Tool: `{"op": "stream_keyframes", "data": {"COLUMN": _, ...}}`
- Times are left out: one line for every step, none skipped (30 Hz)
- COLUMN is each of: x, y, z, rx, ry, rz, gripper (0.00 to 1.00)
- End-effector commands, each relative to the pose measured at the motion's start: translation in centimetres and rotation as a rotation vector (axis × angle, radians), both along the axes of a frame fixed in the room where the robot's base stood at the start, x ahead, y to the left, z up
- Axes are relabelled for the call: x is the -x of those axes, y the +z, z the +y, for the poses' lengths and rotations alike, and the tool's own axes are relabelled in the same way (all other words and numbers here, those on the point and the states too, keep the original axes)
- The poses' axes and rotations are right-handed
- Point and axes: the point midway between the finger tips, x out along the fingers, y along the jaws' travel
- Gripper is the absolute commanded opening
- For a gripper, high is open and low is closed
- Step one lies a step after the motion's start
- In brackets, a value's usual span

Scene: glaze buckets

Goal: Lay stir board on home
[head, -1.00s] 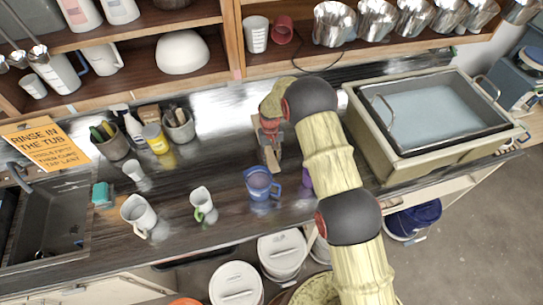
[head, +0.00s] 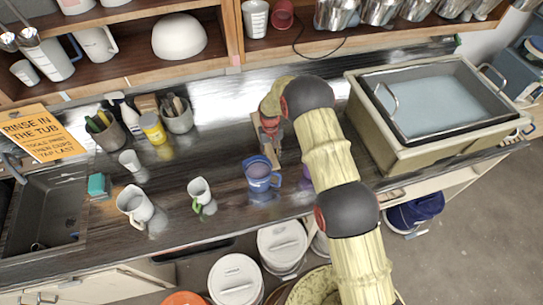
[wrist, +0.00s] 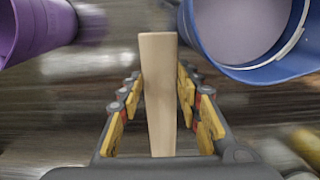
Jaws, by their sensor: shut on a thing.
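The stir board, a pale wooden slat (wrist: 158,90), lies between the two fingers of my gripper (wrist: 158,105) in the wrist view, and the gripper is shut on it. In the head view my gripper (head: 270,138) is over the counter behind the blue jug, partly hidden by my arm. The board's pale end (head: 266,162) shows just below it there. I cannot tell whether the board touches the counter. No spot marked as home can be made out.
A blue jug (head: 262,176) stands close to the board, and a purple cup (wrist: 30,28) is on its other side. A white jug (head: 135,206) and a green-handled jug (head: 200,194) stand to the left. The tub (head: 430,100) is at the right.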

Motion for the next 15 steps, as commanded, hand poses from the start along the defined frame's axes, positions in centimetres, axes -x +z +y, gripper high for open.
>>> {"op": "stream_keyframes", "data": {"x": -0.04, "y": 0.06, "z": 0.01, "rx": 0.000, "ry": 0.000, "rz": -0.001, "gripper": 0.35}}
{"op": "stream_keyframes", "data": {"x": -0.04, "y": 0.06, "z": 0.01, "rx": 0.000, "ry": 0.000, "rz": -0.001, "gripper": 0.36}}
{"op": "stream_keyframes", "data": {"x": -0.04, "y": 0.06, "z": 0.01, "rx": 0.000, "ry": 0.000, "rz": -0.001, "gripper": 0.39}}
{"op": "stream_keyframes", "data": {"x": -0.03, "y": 0.05, "z": 0.01, "rx": 0.000, "ry": 0.000, "rz": -0.001, "gripper": 0.40}}
{"op": "stream_keyframes", "data": {"x": -0.03, "y": 0.04, "z": 0.01, "rx": 0.000, "ry": 0.000, "rz": -0.001, "gripper": 0.42}}
{"op": "stream_keyframes", "data": {"x": -0.03, "y": 0.04, "z": 0.01, "rx": 0.000, "ry": 0.000, "rz": -0.001, "gripper": 0.44}}
{"op": "stream_keyframes", "data": {"x": -0.02, "y": 0.03, "z": 0.01, "rx": 0.000, "ry": 0.000, "rz": -0.001, "gripper": 0.46}}
{"op": "stream_keyframes", "data": {"x": -0.02, "y": 0.03, "z": 0.01, "rx": 0.000, "ry": 0.000, "rz": -0.001, "gripper": 0.48}}
{"op": "stream_keyframes", "data": {"x": -0.01, "y": 0.02, "z": 0.00, "rx": 0.000, "ry": 0.000, "rz": 0.000, "gripper": 0.50}}
{"op": "stream_keyframes", "data": {"x": -0.01, "y": 0.02, "z": 0.00, "rx": 0.000, "ry": 0.000, "rz": 0.000, "gripper": 0.52}}
{"op": "stream_keyframes", "data": {"x": -0.01, "y": 0.02, "z": 0.00, "rx": 0.000, "ry": 0.000, "rz": 0.000, "gripper": 0.53}}
{"op": "stream_keyframes", "data": {"x": -0.01, "y": 0.01, "z": 0.00, "rx": 0.000, "ry": 0.000, "rz": 0.000, "gripper": 0.56}}
{"op": "stream_keyframes", "data": {"x": 0.00, "y": 0.01, "z": 0.00, "rx": 0.000, "ry": 0.000, "rz": 0.000, "gripper": 0.56}}
{"op": "stream_keyframes", "data": {"x": 0.00, "y": 0.01, "z": 0.00, "rx": 0.000, "ry": 0.000, "rz": 0.000, "gripper": 0.56}}
{"op": "stream_keyframes", "data": {"x": 0.00, "y": 0.00, "z": 0.00, "rx": 0.000, "ry": 0.000, "rz": 0.000, "gripper": 0.56}}
